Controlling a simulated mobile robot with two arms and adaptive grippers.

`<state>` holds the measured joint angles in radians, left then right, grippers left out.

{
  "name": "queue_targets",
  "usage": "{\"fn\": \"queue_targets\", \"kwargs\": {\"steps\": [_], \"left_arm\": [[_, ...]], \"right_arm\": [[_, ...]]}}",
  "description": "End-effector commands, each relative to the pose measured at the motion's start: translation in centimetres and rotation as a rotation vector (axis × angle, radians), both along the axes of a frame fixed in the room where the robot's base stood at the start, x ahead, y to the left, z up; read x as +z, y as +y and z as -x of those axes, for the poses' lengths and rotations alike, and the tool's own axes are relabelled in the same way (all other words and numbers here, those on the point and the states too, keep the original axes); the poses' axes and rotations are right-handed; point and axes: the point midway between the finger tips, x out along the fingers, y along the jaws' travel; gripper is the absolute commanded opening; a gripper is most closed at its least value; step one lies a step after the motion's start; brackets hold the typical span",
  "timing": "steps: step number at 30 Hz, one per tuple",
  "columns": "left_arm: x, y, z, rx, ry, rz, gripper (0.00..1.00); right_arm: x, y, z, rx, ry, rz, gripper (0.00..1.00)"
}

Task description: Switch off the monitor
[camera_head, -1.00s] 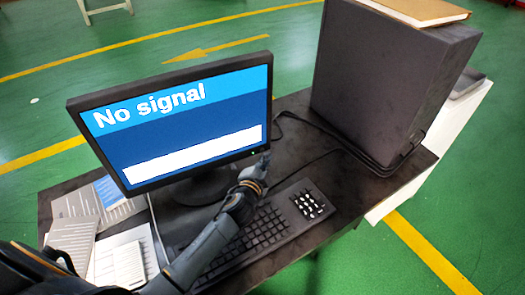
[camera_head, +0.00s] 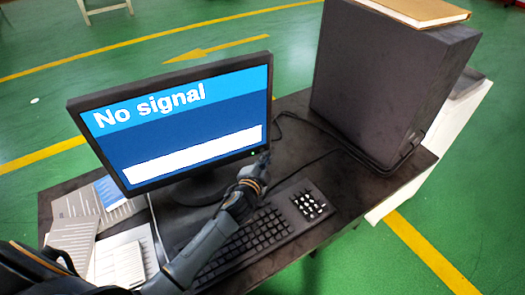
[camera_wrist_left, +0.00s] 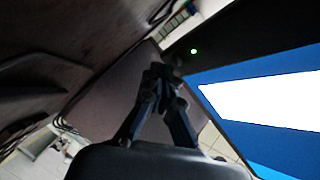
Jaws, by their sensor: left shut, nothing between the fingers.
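The monitor (camera_head: 180,118) stands on the dark desk with its screen lit, showing "No signal" on blue with a white bar. A small green light shows at the lower right of its frame, and it glows in the left wrist view on the dark bezel (camera_wrist_left: 194,51). My left gripper (camera_head: 264,158) is shut and empty, close to the bezel's lower right corner. In the left wrist view the closed fingertips (camera_wrist_left: 160,72) are just beside the bezel, near the green light. I cannot tell whether they touch it. My right gripper is not in view.
A black keyboard (camera_head: 262,232) lies below my left forearm. A large dark computer case (camera_head: 385,85) with a brown book (camera_head: 420,10) on top stands at the right. Papers (camera_head: 73,240) lie at the desk's left. Cables run across the dark desk (camera_head: 345,205) behind the keyboard.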

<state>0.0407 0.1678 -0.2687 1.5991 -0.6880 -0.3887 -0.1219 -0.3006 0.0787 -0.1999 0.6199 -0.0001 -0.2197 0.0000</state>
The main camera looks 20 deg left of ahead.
Motion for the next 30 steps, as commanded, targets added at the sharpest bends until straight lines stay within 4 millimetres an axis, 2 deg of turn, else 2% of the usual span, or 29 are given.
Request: {"fn": "queue_targets", "kwargs": {"steps": [30], "left_arm": [[-0.03,0.72,-0.64,0.001,0.001,0.0,0.0]], "right_arm": [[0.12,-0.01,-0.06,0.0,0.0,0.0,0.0]]}}
